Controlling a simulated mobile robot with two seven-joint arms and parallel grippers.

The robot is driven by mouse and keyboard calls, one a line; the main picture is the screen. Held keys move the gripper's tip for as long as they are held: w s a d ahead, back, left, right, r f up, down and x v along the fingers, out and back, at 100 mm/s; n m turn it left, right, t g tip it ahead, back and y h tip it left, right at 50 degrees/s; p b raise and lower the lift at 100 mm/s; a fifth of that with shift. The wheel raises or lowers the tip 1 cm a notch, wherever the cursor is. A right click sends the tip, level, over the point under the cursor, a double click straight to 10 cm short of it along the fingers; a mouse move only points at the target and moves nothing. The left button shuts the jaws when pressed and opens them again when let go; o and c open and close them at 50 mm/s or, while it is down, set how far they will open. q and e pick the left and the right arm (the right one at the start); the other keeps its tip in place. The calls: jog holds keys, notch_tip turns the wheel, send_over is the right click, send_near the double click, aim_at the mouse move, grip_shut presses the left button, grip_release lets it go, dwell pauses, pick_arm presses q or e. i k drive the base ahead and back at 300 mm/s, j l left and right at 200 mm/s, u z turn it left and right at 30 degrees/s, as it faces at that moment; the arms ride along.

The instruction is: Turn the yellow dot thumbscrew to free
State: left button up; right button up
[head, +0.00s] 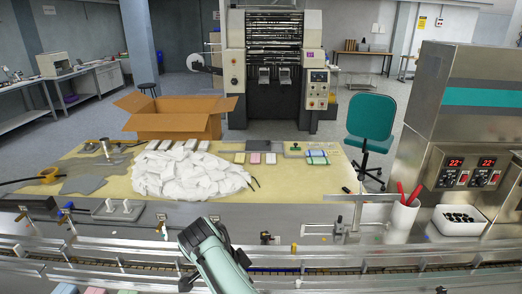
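A conveyor with metal guide rails (110,262) runs across the front of the head view. Small clamp fittings with coloured parts sit along it: a blue-topped one (68,207) at the left, a dark one (265,237) near the middle and an orange-tipped one (293,247) beside that. I cannot tell which of them is the thumbscrew with the yellow dot; they are too small. One of my pale arm links rises from the bottom edge at the centre and covers part of the rails. I make out no fingertips of either gripper.
At the right stand a cup with red-handled tools (402,218), a white bin (458,221) and a steel machine with red displays (465,170).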

aim_at(265, 236)
jog(key=k, duration=1)
